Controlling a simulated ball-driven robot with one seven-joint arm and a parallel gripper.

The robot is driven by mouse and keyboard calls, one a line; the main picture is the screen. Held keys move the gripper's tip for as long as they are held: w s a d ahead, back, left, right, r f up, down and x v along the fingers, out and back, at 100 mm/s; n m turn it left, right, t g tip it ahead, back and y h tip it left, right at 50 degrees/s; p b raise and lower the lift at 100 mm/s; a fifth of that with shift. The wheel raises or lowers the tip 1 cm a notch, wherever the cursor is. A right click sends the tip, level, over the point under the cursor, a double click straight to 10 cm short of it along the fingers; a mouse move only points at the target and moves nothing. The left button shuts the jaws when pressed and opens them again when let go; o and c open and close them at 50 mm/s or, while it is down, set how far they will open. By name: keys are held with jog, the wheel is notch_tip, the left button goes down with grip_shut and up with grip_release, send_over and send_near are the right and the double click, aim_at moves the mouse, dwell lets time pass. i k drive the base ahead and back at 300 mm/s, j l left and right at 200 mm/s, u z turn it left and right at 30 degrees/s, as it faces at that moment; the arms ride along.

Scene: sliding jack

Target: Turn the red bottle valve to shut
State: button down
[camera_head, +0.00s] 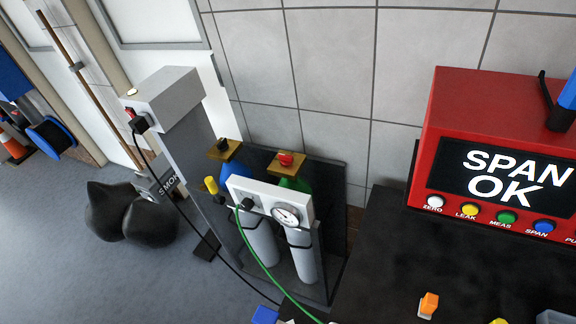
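The red bottle valve (286,159) is a small red knob on top of a green bottle (294,184), left of the middle of the view. An orange-brown collar sits under the knob. The knob's turn position is too small to read. The lower part of the green bottle is hidden behind a white panel (262,196) with a round gauge (287,215). A blue bottle (234,169) with a black knob (222,145) stands to its left. My gripper is not in view.
A red box with a "SPAN OK" screen (515,177) stands on the black tabletop (400,245) at right. A black bag (150,222) lies on open grey floor.

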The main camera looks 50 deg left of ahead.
aim_at(286, 160)
jog(key=i+j, duration=0.15)
jog(key=j, duration=0.2)
jog(key=i+j, duration=0.1)
jog(key=j, duration=0.3)
jog(key=i+j, duration=0.15)
jog(key=j, duration=0.2)
jog(key=i+j, duration=0.1)
jog(key=j, duration=0.3)
jog(key=i+j, duration=0.15)
jog(key=j, duration=0.2)
jog(key=i+j+z, duration=0.1)
jog(key=j, duration=0.25)
jog(key=i+j, duration=0.6)
